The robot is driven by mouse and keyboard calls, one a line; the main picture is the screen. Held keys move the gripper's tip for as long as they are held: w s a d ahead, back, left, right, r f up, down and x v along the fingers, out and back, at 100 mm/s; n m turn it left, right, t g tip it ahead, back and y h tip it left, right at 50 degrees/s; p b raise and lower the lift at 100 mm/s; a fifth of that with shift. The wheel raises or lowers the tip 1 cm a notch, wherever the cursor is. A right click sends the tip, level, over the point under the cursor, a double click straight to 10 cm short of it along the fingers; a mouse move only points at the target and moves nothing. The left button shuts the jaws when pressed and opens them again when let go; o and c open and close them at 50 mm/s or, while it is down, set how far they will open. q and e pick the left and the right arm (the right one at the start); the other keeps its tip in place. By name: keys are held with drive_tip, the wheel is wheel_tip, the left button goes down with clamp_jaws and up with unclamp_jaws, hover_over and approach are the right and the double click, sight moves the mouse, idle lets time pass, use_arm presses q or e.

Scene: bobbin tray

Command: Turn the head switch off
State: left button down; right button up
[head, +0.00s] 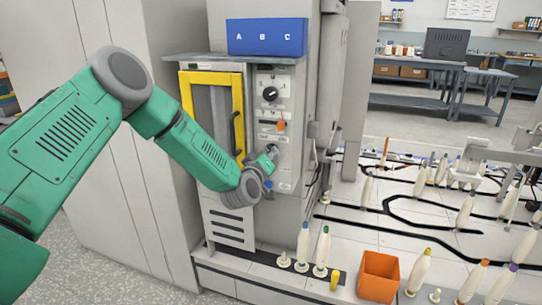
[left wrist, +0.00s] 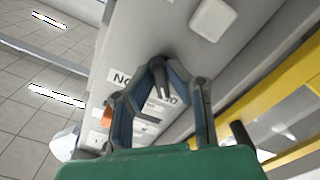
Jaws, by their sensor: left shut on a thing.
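The grey control panel (head: 282,82) on the machine carries a black rotary knob (head: 270,94) at the top and an orange switch (head: 281,125) below it. My left gripper (head: 271,152) is at the panel, lower than the orange switch. In the left wrist view my left gripper (left wrist: 158,66) has its fingers closed around a small dark switch lever (left wrist: 161,84) standing out from the panel. The fingers hide most of this lever in the head view. I cannot read its label or tell its position. My right gripper is not in view.
A yellow-framed door (head: 238,100) with a dark handle is just left of the panel. A blue A B C box (head: 267,37) sits on the shelf above. Several bobbins, an orange bin (head: 378,277) and black tracks are on the white deck at right.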

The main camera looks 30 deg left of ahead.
use_arm(q)
drive_tip(key=shift+s+f, duration=0.1)
drive_tip(key=shift+f, duration=0.25)
drive_tip(key=c, duration=1.6)
unclamp_jaws()
drive_tip(key=shift+a+r, duration=0.1)
drive_tip(key=shift+r, duration=0.05)
drive_tip(key=v, duration=1.2)
